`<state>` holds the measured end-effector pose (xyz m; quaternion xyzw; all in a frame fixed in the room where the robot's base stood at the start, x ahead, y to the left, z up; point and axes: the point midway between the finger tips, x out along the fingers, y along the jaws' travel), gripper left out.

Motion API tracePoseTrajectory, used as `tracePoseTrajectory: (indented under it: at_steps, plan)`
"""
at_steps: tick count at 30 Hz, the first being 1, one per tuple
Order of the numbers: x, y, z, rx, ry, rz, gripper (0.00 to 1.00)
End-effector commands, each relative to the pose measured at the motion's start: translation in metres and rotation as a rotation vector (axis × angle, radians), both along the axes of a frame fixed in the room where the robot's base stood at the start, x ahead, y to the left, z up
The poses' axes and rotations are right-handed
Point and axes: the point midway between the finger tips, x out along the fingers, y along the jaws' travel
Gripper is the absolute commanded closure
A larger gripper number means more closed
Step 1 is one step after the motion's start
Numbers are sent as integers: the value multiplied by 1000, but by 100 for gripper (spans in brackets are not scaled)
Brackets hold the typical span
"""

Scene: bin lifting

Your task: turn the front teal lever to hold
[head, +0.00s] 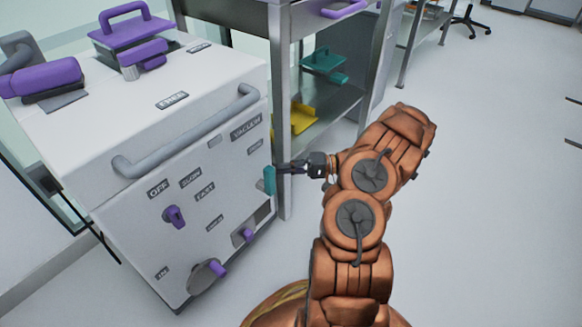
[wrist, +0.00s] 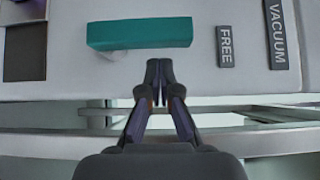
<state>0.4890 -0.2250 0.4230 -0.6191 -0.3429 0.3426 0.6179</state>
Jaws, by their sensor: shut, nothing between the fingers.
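The teal lever (head: 269,180) is a flat bar on the front panel of the white cabinet, near its right edge. It stands upright in the head view and lies across the top of the wrist view (wrist: 140,33). A small label beyond one end reads FREE (wrist: 225,46) in the wrist view; no hold label can be read. My gripper (head: 281,168) is just right of the lever in the head view. In the wrist view its fingertips (wrist: 160,70) are together and empty, just below the bar's edge. Whether they touch it I cannot tell.
The white cabinet (head: 110,135) carries a grey handle bar (head: 190,130) and purple knobs (head: 174,216). A metal shelf post (head: 279,100) stands close by my gripper. The shelf holds a yellow tray (head: 300,118) and a teal-handled item (head: 323,60). Floor at right is clear.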

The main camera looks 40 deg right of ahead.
Motion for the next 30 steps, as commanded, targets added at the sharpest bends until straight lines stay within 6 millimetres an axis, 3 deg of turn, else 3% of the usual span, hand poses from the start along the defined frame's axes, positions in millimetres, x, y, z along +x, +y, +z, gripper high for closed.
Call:
tracePoseTrajectory:
  at_steps: [8,30]
  plan:
    - [-3,12,-1,3,1,2,100]
    - [-6,11,3,-52,-13,-10,100]
